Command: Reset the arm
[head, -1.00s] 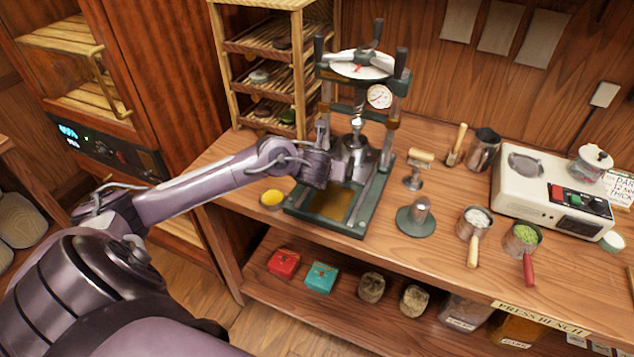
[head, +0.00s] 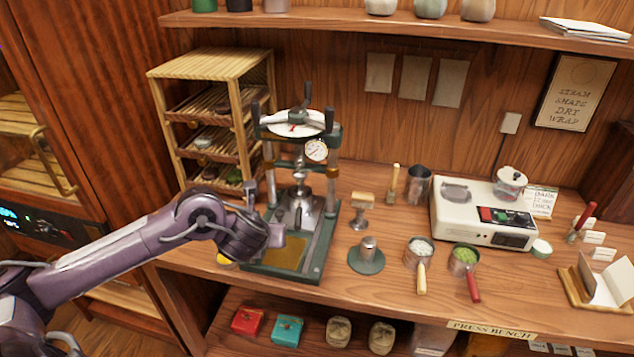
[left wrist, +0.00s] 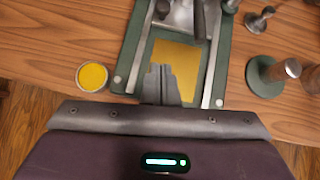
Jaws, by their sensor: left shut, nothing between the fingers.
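My left arm comes in from the left in the head view, and my left gripper (head: 268,238) is over the front left of the green tea press (head: 318,262). In the left wrist view the gripper (left wrist: 160,84) is shut and empty, its fingers in front of the press's brass-coloured plate (left wrist: 181,56). I cannot tell whether the fingertips touch the press. The press has a dial, a gauge and a metal dome above the plate. My right gripper does not show.
A small yellow dish (left wrist: 92,77) stands left of the press. A wooden rack (head: 210,62) stands behind it. To the right are a green-based stamp (head: 366,262), two handled cups and a white machine (head: 484,215). A shelf below holds red and teal boxes (head: 287,330).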

